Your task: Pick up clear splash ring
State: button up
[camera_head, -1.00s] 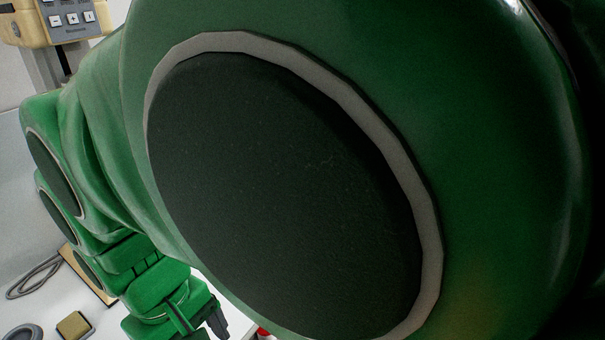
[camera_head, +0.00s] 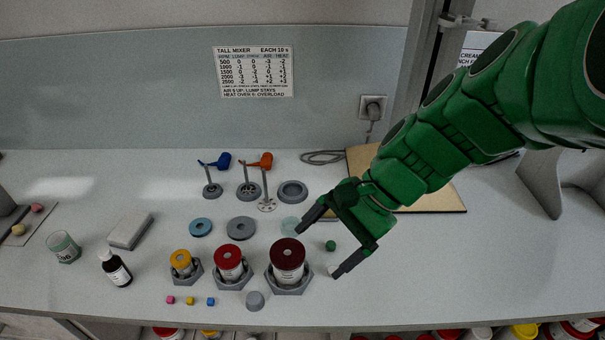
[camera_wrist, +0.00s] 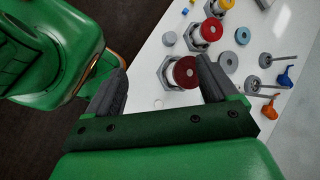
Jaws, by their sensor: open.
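A pale, see-through greenish ring (camera_head: 290,225), which looks like the clear splash ring, lies flat on the bench behind the dark-red-topped cup. My gripper (camera_head: 321,250) is open and empty, just right of the ring and above the bench. One fingertip appears close to the ring's right edge in the head view; I cannot tell the height gap. In the wrist view my gripper (camera_wrist: 162,68) shows both fingers spread with nothing between them. I cannot make out the clear ring there; a finger may hide it.
A dark-red-topped cup in a grey hex holder (camera_head: 289,289) stands close to the fingers. Left of the ring lie a grey ring (camera_head: 241,228) and a blue ring (camera_head: 200,227). Stands with blue and orange tools (camera_head: 260,161) are behind.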

jog(key=w+d+r+m+t+y, duration=0.15)
jog(key=w+m+t+y, duration=0.45)
jog(key=w+m, duration=1)
jog(key=n, duration=0.3)
send_near(283, 226)
jog(key=shift+x, duration=2.9)
jog(key=shift+r, duration=0.1)
jog(key=c, duration=1.1)
